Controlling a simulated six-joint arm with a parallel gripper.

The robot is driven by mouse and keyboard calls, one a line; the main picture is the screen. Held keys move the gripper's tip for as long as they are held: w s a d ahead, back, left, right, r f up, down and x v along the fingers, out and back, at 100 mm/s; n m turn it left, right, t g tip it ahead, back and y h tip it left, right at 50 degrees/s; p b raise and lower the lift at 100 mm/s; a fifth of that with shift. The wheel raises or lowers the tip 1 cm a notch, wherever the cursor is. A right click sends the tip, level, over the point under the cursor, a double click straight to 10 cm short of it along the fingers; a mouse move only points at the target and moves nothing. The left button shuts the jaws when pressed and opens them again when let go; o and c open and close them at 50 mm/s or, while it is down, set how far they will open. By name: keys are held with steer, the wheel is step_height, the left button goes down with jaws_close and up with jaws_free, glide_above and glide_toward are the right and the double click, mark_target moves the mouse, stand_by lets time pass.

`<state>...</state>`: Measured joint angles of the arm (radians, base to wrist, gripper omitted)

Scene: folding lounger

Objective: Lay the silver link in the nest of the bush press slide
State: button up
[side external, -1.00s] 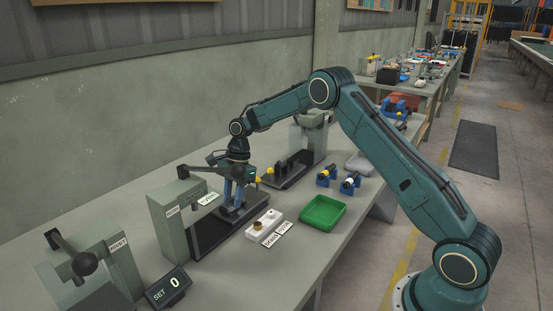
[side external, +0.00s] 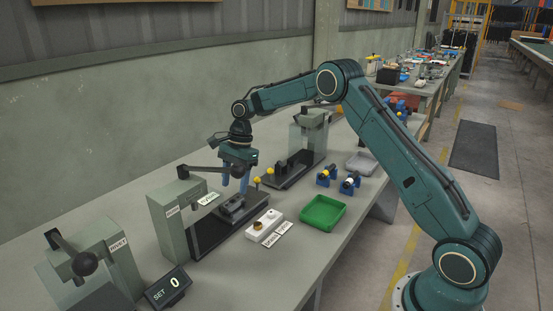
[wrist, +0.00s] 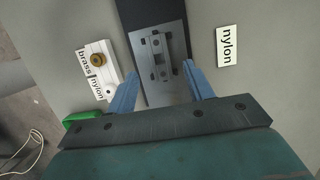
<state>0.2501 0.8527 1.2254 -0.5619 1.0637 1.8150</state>
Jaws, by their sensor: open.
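A grey link with round holes, which looks like the silver link (wrist: 157,43), lies in the nest (wrist: 164,73) of the bush press slide (wrist: 135,12) in the wrist view. It lies lengthwise along the slide, apart from my fingers. In the side view the dark slide (side external: 207,237) extends from the bush press (side external: 176,222), and the nest (side external: 231,208) is on it. My gripper (wrist: 160,70) is open and empty, its two blue fingers on either side of the nest. In the side view my gripper (side external: 235,184) is raised above the nest.
A white block (side external: 263,225) with a brass bush stands beside the slide, with brass and nylon labels. A green tray (side external: 323,213), blue holders (side external: 326,178) and a grey tray (side external: 361,163) lie to the right. Another press (side external: 309,140) stands behind; the rivet press (side external: 90,270) is front left.

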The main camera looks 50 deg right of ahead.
steer(key=v, duration=0.8)
steer(key=shift+r, duration=0.4)
steer(key=shift+d, duration=0.15)
stand_by(0.3)
steer(key=s+a+r+n+t, duration=0.2)
steer(key=s+a+r+n, duration=0.3)
steer(key=s+r, duration=0.3)
steer(key=s+a+r+n+t, duration=0.1)
steer(key=s+a+r+n, duration=0.35)
steer(key=s+r, duration=0.4)
steer(key=s+f+n+t+h, duration=0.1)
steer(key=s+f+n, duration=0.2)
steer(key=s, duration=0.8)
steer(key=s+d+f+n+t+h, duration=0.1)
steer(key=s+f+n, duration=0.3)
steer(key=s, duration=0.7)
steer(key=shift+n+t+h, duration=0.3)
steer(key=shift+n+h, duration=0.3)
steer(key=shift+n, duration=0.15)
